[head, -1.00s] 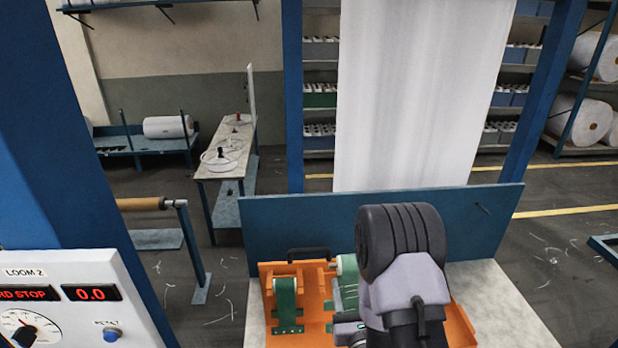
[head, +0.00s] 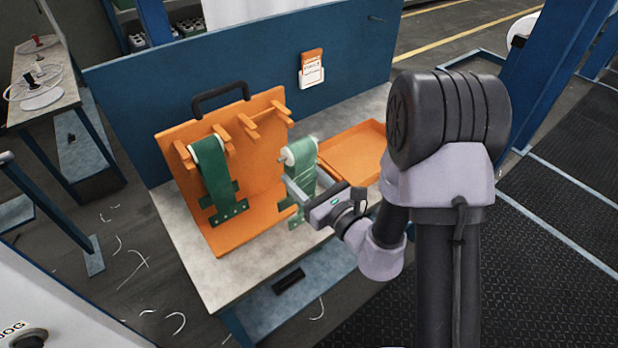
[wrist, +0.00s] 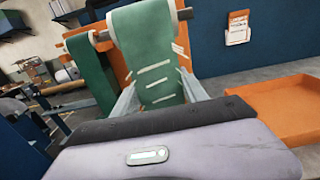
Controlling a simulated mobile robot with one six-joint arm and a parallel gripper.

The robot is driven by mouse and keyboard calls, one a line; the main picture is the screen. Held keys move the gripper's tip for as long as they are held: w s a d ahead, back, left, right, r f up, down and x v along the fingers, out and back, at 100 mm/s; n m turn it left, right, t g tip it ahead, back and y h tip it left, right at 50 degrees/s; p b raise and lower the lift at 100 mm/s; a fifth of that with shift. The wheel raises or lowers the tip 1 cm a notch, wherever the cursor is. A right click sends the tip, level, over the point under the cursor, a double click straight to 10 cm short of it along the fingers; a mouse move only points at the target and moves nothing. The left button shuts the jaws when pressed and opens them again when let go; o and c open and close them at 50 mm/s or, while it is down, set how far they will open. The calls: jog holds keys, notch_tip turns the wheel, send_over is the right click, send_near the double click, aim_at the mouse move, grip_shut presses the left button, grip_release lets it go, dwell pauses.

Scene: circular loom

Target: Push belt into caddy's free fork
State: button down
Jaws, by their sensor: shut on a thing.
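The orange caddy (head: 262,205) stands tilted back on the bench, with a black handle and several peg forks. One green belt (head: 215,180) on a white roll hangs in its left fork. Forks in the middle and right (head: 250,126) of the caddy hold nothing. My gripper (head: 296,188) is shut on a second green belt (head: 303,165) with a white roll at its top, in front of the caddy's right side. In the wrist view this belt (wrist: 152,50) stands upright between the fingers, its roll overlapping the caddy. Whether it touches the caddy cannot be told.
An orange tray (head: 350,148) lies on the bench (head: 200,262) right of the held belt. A blue back panel (head: 350,70) with an orange-and-white card holder (head: 312,70) rises behind. A blue post (head: 545,95) stands at right.

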jog(key=p+x, duration=0.3)
jog(key=x, duration=0.3)
jog(key=shift+w+a, duration=0.2)
jog(key=shift+w+a+r, duration=0.1)
jog(key=shift+w, duration=0.05)
jog(key=shift+p+x, duration=0.35)
jog(key=shift+x, duration=0.5)
jog(key=shift+w, duration=0.1)
jog(key=shift+p+x, duration=0.5)
jog(key=shift+x, duration=1.15)
jog(key=c, duration=0.5)
grip_release()
jog(key=shift+a, duration=0.1)
